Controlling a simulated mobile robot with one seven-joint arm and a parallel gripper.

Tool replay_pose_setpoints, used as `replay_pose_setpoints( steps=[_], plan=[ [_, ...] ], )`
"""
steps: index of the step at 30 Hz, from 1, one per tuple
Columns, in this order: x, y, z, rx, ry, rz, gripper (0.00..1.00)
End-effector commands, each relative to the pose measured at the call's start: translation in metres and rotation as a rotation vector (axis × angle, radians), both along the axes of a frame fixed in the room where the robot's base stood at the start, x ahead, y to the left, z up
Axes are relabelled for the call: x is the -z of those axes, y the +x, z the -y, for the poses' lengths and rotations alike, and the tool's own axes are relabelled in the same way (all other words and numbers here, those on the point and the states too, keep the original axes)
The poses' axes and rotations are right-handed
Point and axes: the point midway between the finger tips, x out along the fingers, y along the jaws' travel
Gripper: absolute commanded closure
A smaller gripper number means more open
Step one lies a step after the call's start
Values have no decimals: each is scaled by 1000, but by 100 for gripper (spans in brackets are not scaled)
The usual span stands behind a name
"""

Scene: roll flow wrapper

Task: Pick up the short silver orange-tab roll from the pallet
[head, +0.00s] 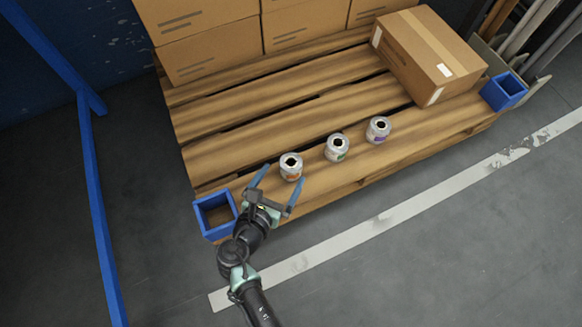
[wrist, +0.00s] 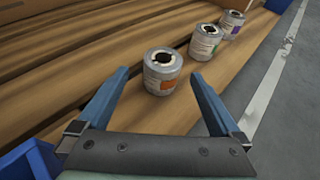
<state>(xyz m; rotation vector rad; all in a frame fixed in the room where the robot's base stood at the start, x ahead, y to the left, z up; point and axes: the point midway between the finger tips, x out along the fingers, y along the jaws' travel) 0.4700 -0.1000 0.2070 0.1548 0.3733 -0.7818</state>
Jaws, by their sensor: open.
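The short silver roll with the orange tab (head: 291,167) stands upright on the front slat of the wooden pallet (head: 240,148), leftmost of three similar rolls. In the wrist view the orange-tab roll (wrist: 162,72) is ahead of my gripper, its orange label facing me and a dark hole in its top. My gripper (head: 280,180) is open, its two blue fingers spread wide. In the wrist view the gripper's fingertips (wrist: 160,74) point toward the roll, one to each side of it. I cannot tell whether the roll is between the tips or just beyond them. Nothing is held.
A green-tab roll (head: 337,148) and a purple-tab roll (head: 378,129) stand to the right in a row. Cardboard boxes (head: 205,45) are at the back; another box (head: 428,55) lies at right.

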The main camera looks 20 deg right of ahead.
Motion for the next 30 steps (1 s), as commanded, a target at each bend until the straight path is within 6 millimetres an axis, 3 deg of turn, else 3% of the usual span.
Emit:
replay_pose_setpoints(
  steps=[7,18,30],
  plan=[
    [14,18,24,3,0,3,0],
    [13,24,30,0,0,1,0],
    [13,24,30,0,0,1,70]
  ],
)
